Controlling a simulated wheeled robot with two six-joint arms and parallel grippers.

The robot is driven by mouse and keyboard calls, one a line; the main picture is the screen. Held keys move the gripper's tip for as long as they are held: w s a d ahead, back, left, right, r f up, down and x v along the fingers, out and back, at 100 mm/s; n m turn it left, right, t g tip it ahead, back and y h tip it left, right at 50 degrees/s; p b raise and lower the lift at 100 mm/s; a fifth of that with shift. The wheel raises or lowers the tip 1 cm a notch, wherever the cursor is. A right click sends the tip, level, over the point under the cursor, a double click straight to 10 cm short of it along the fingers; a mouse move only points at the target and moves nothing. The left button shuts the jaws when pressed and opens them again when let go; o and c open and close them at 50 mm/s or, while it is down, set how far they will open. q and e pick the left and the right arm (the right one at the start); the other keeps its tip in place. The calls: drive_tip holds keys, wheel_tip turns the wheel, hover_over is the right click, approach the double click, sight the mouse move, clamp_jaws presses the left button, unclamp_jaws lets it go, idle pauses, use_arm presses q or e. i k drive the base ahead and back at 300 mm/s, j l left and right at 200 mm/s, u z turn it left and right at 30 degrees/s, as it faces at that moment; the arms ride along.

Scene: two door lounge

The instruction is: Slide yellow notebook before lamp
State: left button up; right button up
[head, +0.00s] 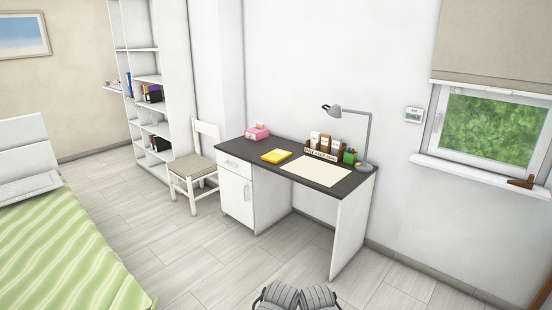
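A yellow notebook (276,156) lies flat on the dark top of a desk (232,149), left of the middle. A grey desk lamp (367,140) stands at the desk's back right corner, its head bent to the left. A pale sheet or mat (316,172) lies on the desk to the right of the notebook, between it and the lamp's side. Two grey parts of my own arms show at the bottom edge, well short of the desk. No gripper fingers can be made out.
A wooden organiser (322,152) with cards, a green pen cup (350,156) and a pink box (256,133) stand along the desk's back. A chair (193,170) stands at its left. A bed (60,250) fills the left. Floor before the desk is clear.

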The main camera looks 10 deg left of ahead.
sight(277, 156)
drive_tip(key=i+l+u, duration=0.1)
drive_tip(key=i+u, duration=0.3)
drive_tip(key=i, duration=2)
drive_tip(key=i+u, duration=0.35)
drive_tip(key=i, duration=0.5)
drive_tip(key=i+l+u, duration=0.15)
drive_tip(key=i+u, duration=0.25)
drive_tip(key=i, duration=1.25)
drive_tip(key=i+j+z, duration=0.1)
drive_tip(key=i+z, duration=0.25)
drive_tip(key=i+j+z, duration=0.15)
drive_tip(key=z, duration=0.2)
drive_tip(key=i+j+z, duration=0.1)
drive_tip(key=z, duration=0.35)
drive_tip(key=i+j+z, duration=0.15)
drive_tip(key=z, duration=0.35)
drive_tip(key=j+z, duration=0.25)
drive_tip(key=z, duration=0.2)
drive_tip(key=i+j+z, duration=0.1)
drive_tip(key=j+z, duration=0.15)
drive_tip(key=z, duration=0.2)
drive_tip(key=j+z, duration=0.2)
drive_tip(key=z, duration=0.3)
drive_tip(key=j+z, duration=0.25)
drive_tip(key=z, duration=0.2)
drive_tip(key=k+j+z, duration=0.1)
drive_tip(key=z, duration=0.35)
drive_tip(key=k+j, duration=0.05)
drive_tip(key=j, duration=0.05)
